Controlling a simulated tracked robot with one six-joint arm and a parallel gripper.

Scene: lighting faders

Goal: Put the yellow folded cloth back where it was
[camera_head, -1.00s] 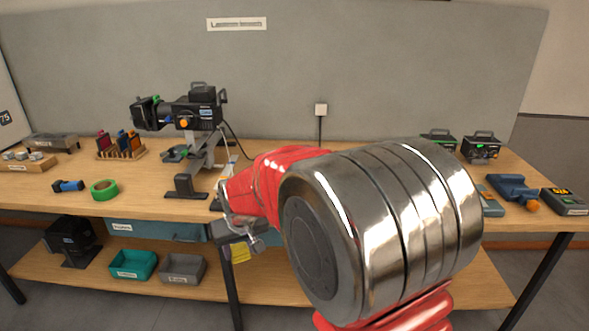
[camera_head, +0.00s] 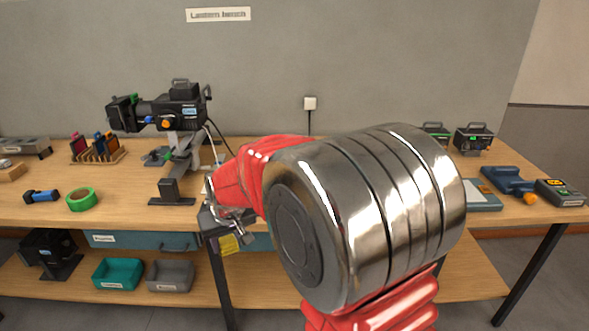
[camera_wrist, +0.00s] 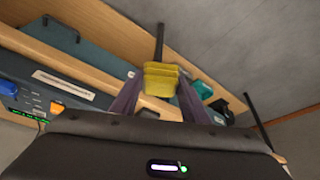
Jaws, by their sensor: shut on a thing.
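The yellow folded cloth (camera_head: 229,244) is held in my gripper (camera_head: 222,236), in front of the bench's front edge and below the tabletop level. In the wrist view the cloth (camera_wrist: 160,79) sits between the two fingertips of my gripper (camera_wrist: 160,88), which are shut on it. My red and metal arm hides part of the bench middle and whatever lies behind it in the head view.
The bench (camera_head: 60,215) carries a black lantern (camera_head: 180,110) on a stand, green tape (camera_head: 82,200), a blue tool (camera_head: 507,180) and a grey-blue box (camera_head: 482,197). A blue drawer (camera_head: 140,241) is under the top. Teal (camera_head: 118,273) and grey (camera_head: 170,275) bins stand on the lower shelf.

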